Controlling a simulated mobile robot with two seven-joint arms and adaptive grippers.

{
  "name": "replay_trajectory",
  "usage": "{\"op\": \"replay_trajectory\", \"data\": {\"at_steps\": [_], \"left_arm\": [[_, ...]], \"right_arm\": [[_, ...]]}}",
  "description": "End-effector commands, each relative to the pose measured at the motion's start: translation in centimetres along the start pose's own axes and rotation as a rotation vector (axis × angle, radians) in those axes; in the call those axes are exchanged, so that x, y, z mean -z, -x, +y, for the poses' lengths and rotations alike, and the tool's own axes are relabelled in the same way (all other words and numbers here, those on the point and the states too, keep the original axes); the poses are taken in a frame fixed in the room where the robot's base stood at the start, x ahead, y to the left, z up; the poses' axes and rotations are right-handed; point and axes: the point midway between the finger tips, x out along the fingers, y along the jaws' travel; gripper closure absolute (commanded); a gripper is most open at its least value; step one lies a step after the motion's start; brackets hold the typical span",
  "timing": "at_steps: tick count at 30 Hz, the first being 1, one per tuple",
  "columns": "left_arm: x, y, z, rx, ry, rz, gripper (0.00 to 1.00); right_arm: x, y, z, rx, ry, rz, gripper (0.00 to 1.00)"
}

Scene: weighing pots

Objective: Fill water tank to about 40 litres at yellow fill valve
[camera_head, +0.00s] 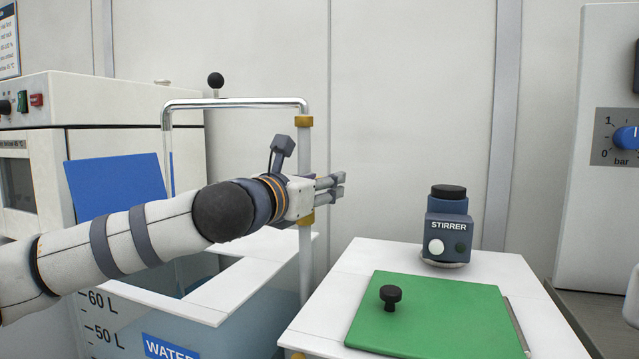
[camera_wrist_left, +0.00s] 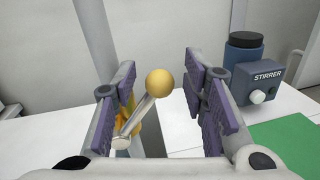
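The water tank (camera_head: 130,320) stands at lower left in the head view, with 60 L and 50 L marks and a blue WATER label. I cannot make out its water level. A fill pipe (camera_head: 235,103) arches over it, with yellow collars (camera_head: 304,121) on its upright. My left gripper (camera_head: 338,187) is level in front of this upright. In the left wrist view my left gripper (camera_wrist_left: 160,72) is open. The valve lever's yellow ball knob (camera_wrist_left: 160,82) and metal rod (camera_wrist_left: 136,115) show between its fingers, without visible grip. The right gripper is not visible.
A second tank has a white top (camera_head: 340,290), a green lid (camera_head: 435,315) with a black knob (camera_head: 390,295), and a stirrer (camera_head: 447,225). A white machine (camera_head: 100,100) stands at left. A panel with a blue pressure dial (camera_head: 626,138) is at right.

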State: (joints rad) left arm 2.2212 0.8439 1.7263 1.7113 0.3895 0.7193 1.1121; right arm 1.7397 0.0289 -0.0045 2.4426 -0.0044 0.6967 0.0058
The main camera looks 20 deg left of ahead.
Motion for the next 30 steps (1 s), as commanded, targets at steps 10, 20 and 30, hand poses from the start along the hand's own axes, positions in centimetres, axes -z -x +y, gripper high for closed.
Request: {"op": "replay_trajectory", "data": {"at_steps": [10,20,30], "left_arm": [[0.0,0.0,0.0,0.0,0.0,0.001,1.0],[0.1,0.0,-0.3,0.001,-0.049,0.008,1.0],[1.1,-0.1,-1.6,0.005,-0.295,0.049,1.0]], "right_arm": [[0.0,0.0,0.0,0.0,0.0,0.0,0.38],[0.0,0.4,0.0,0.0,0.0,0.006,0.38],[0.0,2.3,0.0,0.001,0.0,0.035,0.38]]}}
